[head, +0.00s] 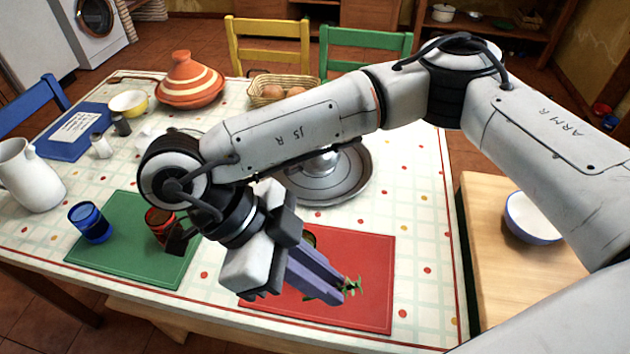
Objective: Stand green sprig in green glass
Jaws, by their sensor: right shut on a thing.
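My right gripper (333,294) reaches down from the right over the red mat (370,255). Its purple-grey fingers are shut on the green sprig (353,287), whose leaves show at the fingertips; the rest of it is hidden. A small greenish rim (309,238) shows behind the gripper on the red mat. It may be the green glass, but most of it is hidden, so I cannot tell how far the sprig is from it. My left gripper is not in view.
On the green mat (130,255) stand a blue glass (90,223) and a red glass (158,222), partly covered by my arm. A white jug (30,175) is at left. A grey round tray (350,185), basket (262,95) and tagine (190,82) stand behind. The table's right side is clear.

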